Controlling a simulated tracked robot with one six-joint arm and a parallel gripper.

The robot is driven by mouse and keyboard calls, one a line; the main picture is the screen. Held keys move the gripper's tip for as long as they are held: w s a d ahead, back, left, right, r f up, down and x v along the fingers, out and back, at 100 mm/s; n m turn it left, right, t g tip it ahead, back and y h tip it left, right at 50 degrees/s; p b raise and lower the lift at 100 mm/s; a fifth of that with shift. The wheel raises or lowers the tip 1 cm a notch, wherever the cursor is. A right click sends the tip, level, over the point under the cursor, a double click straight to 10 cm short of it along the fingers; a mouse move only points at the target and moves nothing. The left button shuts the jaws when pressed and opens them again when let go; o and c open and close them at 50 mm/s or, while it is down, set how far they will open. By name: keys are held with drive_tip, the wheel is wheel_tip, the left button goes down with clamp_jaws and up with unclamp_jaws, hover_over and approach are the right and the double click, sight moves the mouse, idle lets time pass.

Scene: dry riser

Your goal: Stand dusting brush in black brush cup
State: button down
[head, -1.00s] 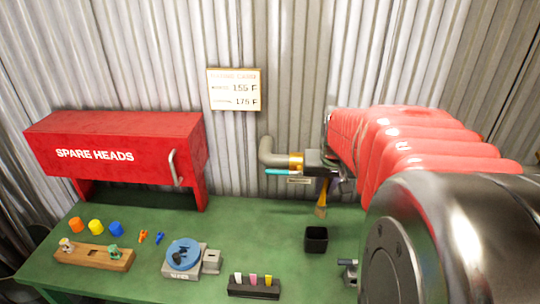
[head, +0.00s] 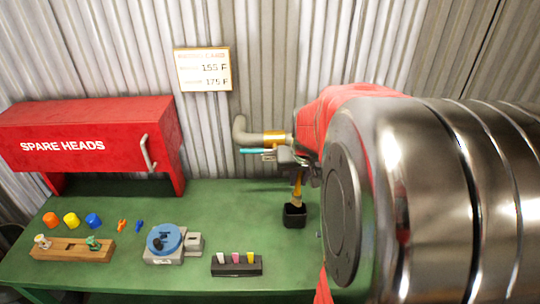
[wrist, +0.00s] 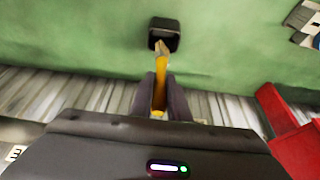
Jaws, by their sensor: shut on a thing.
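The dusting brush (head: 297,190) has a yellow-orange handle and a pale tip, and hangs tip down from my gripper (head: 299,172). In the wrist view my gripper (wrist: 163,95) is shut on the brush handle (wrist: 160,88). The black brush cup (head: 294,216) stands on the green bench. In the head view the brush tip overlaps the cup's opening. In the wrist view the tip reaches the near rim of the cup (wrist: 164,25). I cannot tell whether the tip is inside the cup or just above it.
A grey pipe (head: 239,133) with a brass collar runs behind my gripper. A black holder (head: 237,269) with coloured pieces and a blue round fixture (head: 166,240) stand left of the cup. The red SPARE HEADS box (head: 85,135) is at the left. Bare bench surrounds the cup.

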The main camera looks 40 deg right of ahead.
sight(298, 191)
drive_tip(key=shift+f, duration=2.85)
drive_tip(key=c, duration=1.6)
unclamp_jaws()
drive_tip(key=shift+r, duration=0.1)
drive_tip(key=v, duration=1.3)
drive_tip(key=shift+s+r, duration=0.1)
drive_tip(key=shift+r, duration=0.1)
